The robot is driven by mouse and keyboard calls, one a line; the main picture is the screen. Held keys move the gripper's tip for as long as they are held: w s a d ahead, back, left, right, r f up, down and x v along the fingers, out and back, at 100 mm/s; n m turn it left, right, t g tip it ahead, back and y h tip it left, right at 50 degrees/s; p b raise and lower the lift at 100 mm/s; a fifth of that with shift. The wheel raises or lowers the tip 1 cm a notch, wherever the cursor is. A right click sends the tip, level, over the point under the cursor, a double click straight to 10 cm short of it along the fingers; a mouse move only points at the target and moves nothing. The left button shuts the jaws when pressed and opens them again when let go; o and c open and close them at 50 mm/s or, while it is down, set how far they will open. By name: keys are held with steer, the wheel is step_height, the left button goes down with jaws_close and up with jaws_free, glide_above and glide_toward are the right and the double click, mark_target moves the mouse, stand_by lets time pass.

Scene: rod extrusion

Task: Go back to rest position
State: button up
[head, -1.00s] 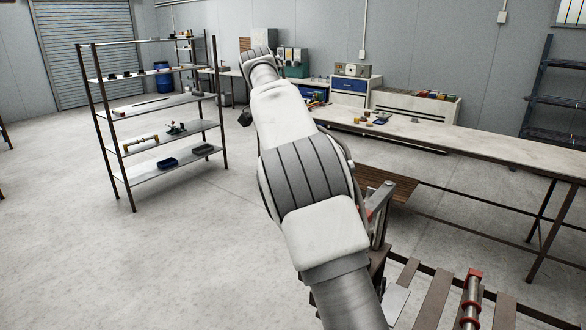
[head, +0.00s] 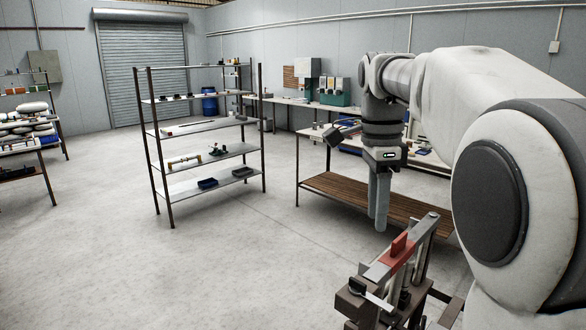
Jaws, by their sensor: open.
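My gripper (head: 377,216) hangs from the end of my bent arm, right of centre in the head view. Its two grey fingers point straight down, with nothing visible between them. It is open and sits above and behind a metal fixture (head: 390,275) with a red block on top, apart from it as far as I can tell. My arm covers much of the right side of the view.
A metal shelf rack (head: 205,152) with small parts and dark bins stands left of centre. A workbench with a wooden lower shelf (head: 350,195) is behind my gripper. Another rack (head: 22,145) holds pale bags at the far left. The floor between is clear.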

steer(key=s+f+n+t+b, duration=0.1)
steer(key=s+f+n+t, duration=0.2)
steer(key=s+f+n, duration=0.3)
steer(key=s+f+n+t+b, duration=0.2)
steer(key=s+f+n, duration=0.5)
steer(key=s+n, duration=0.4)
steer(key=s, duration=0.3)
steer(key=shift+s+a+f+n+t+y, duration=0.25)
steer(key=shift+s+a+n+t+y, duration=0.05)
steer(key=shift+s+a+t, duration=0.1)
steer(key=shift+o, duration=0.2)
steer(key=shift+w, duration=0.1)
